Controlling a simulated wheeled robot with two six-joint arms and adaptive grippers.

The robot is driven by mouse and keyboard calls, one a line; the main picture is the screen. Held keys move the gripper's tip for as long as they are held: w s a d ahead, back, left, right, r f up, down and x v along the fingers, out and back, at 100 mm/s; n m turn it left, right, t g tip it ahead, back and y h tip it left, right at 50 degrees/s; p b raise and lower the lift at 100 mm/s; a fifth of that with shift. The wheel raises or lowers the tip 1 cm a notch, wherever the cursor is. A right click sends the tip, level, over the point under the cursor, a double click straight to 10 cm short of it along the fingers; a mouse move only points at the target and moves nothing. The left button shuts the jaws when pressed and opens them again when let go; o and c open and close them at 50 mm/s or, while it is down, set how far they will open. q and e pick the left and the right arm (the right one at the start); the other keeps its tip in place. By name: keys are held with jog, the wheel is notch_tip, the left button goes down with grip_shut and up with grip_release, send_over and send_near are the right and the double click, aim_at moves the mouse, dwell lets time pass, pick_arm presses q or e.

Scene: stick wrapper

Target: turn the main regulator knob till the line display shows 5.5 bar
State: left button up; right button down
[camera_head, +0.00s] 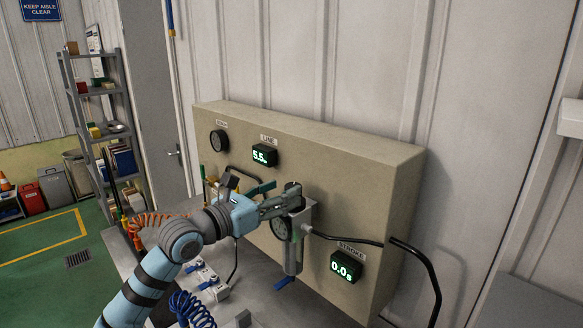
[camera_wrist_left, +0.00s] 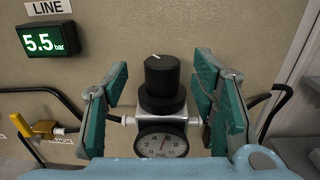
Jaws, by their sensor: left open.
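The main regulator knob (camera_wrist_left: 162,78) is black with a white mark on top, and stands above a round dial gauge (camera_wrist_left: 162,145) in the left wrist view. My left gripper (camera_wrist_left: 162,95) is open, with its green-padded fingers on both sides of the knob and a visible gap to each side. In the head view the left gripper (camera_head: 292,197) is at the regulator and partly hides the knob. The line display (camera_wrist_left: 46,40) reads 5.5 bar in green; it also shows in the head view (camera_head: 264,155). My right gripper is not in view.
A yellow valve (camera_wrist_left: 42,128) sits left of the regulator. Black hoses curve on both sides. A grey bench lies below.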

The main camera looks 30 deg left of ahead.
aim_at(293, 185)
pick_arm(q)
jog(key=x, duration=0.4)
jog(key=shift+w+d+f, duration=0.2)
jog(key=shift+w+d, duration=0.05)
jog(key=shift+w, duration=0.05)
jog(key=shift+s, duration=0.1)
jog(key=shift+c, duration=0.6)
jog(key=c, duration=1)
jog(key=shift+a+b, duration=0.1)
jog(key=shift+b, duration=0.25)
jog(key=shift+c, duration=0.3)
jog(key=o, duration=1.2)
